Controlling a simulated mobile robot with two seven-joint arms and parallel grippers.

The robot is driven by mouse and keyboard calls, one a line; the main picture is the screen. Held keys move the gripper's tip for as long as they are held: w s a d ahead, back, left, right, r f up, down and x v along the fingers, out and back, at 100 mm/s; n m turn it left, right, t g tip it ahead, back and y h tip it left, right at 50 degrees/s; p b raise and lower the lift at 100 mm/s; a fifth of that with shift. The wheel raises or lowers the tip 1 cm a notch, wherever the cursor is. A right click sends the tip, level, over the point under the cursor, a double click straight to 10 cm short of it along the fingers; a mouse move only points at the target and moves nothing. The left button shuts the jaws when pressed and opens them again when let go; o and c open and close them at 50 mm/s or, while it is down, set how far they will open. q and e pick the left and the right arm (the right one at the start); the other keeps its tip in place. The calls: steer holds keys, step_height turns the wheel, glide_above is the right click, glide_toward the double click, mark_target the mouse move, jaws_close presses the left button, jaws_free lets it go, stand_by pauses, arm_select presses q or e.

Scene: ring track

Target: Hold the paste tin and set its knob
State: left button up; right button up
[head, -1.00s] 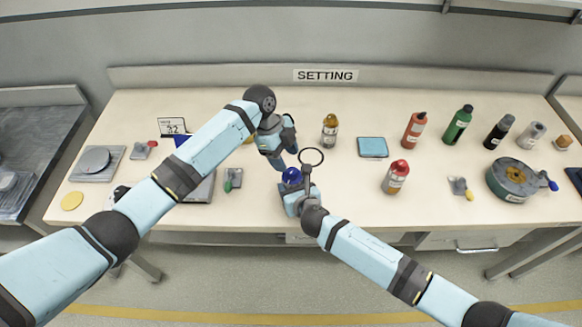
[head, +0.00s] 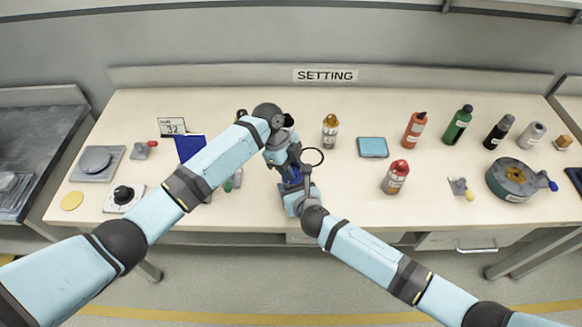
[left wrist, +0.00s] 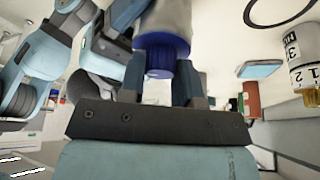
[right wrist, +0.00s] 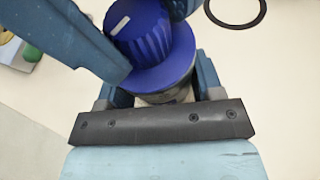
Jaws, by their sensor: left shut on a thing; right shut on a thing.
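The paste tin has a grey body (right wrist: 168,96) and a wide blue collar under a ribbed blue knob (right wrist: 140,32). The knob carries a white mark (right wrist: 118,26). My right gripper (head: 293,190) is shut on the tin's body near the table's front edge. My left gripper (head: 286,170) is shut on the blue knob from above. In the left wrist view the knob (left wrist: 160,58) sits between the left fingers, with the grey tin body (left wrist: 165,20) beyond. In the head view the grippers hide most of the tin.
A card reading 32 (head: 172,127) and a blue panel (head: 190,147) stand to the left. A white box with a black knob (head: 123,194) lies nearer. A red-capped bottle (head: 396,177) and a blue pad (head: 373,147) are to the right. A dark ring (head: 313,157) is close beside the grippers.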

arm_select(q)
steer(key=shift+n, duration=0.3)
steer(key=n+t, duration=0.1)
steer(key=n, duration=0.2)
steer(key=shift+t, duration=0.3)
steer(key=shift+s+n+t, duration=0.1)
steer(key=shift+n+t, duration=0.5)
steer(key=shift+n, duration=1.1)
steer(key=shift+h, duration=0.3)
steer(key=o, duration=0.9)
steer(key=shift+o, duration=0.2)
steer(key=shift+r, duration=0.1)
steer(key=v, duration=1.1)
steer(key=shift+a+r, duration=0.15)
steer(key=shift+r, duration=0.25)
